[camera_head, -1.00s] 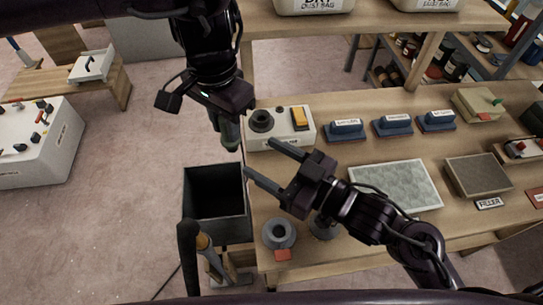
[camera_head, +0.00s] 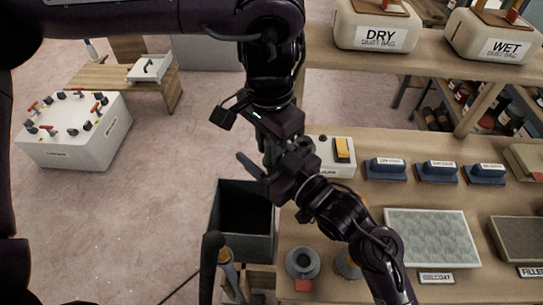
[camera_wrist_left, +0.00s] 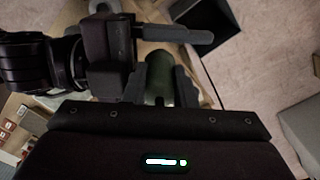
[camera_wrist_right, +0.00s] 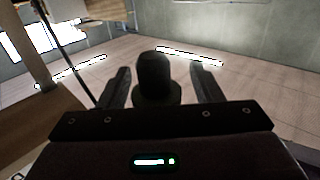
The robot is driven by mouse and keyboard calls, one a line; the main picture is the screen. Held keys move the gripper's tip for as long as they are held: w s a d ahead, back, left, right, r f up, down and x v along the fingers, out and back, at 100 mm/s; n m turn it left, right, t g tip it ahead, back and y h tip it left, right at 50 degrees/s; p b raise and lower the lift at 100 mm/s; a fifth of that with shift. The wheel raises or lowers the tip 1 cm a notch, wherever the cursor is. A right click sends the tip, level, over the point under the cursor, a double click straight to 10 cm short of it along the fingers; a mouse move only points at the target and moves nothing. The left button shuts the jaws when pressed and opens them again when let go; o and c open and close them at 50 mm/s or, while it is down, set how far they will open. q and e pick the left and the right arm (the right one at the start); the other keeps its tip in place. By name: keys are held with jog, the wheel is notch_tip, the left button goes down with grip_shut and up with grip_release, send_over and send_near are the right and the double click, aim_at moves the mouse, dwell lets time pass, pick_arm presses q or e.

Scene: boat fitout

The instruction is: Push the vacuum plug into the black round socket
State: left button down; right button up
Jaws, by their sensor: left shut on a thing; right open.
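My left gripper (camera_wrist_left: 160,82) is shut on a dark green cylindrical plug (camera_wrist_left: 158,70), seen between its fingers in the left wrist view. In the head view this gripper (camera_head: 268,138) hangs from above, and the plug is hidden behind my right gripper (camera_head: 250,172). My right gripper is open and lies across, very close to the left one. In the right wrist view a dark rounded piece (camera_wrist_right: 154,75) stands between its open fingers; I cannot tell whether they touch it. The pale box (camera_head: 335,168) with a yellow switch is partly covered; its black round socket is hidden.
A dark open bin (camera_head: 245,215) stands below the grippers, beside the bench. A grey ring (camera_head: 303,262) with a red tag sits on the bench front. Blue blocks (camera_head: 385,168) and a grey panel (camera_head: 432,237) lie to the right.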

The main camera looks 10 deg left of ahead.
jog(key=shift+c, duration=0.5)
jog(key=c, duration=0.9)
pick_arm(q)
jog(key=c, duration=1.1)
grip_release()
pick_arm(e)
jog(key=shift+c, duration=0.4)
pick_arm(q)
jog(key=shift+s+d+r, duration=0.1)
jog(key=shift+d, duration=0.05)
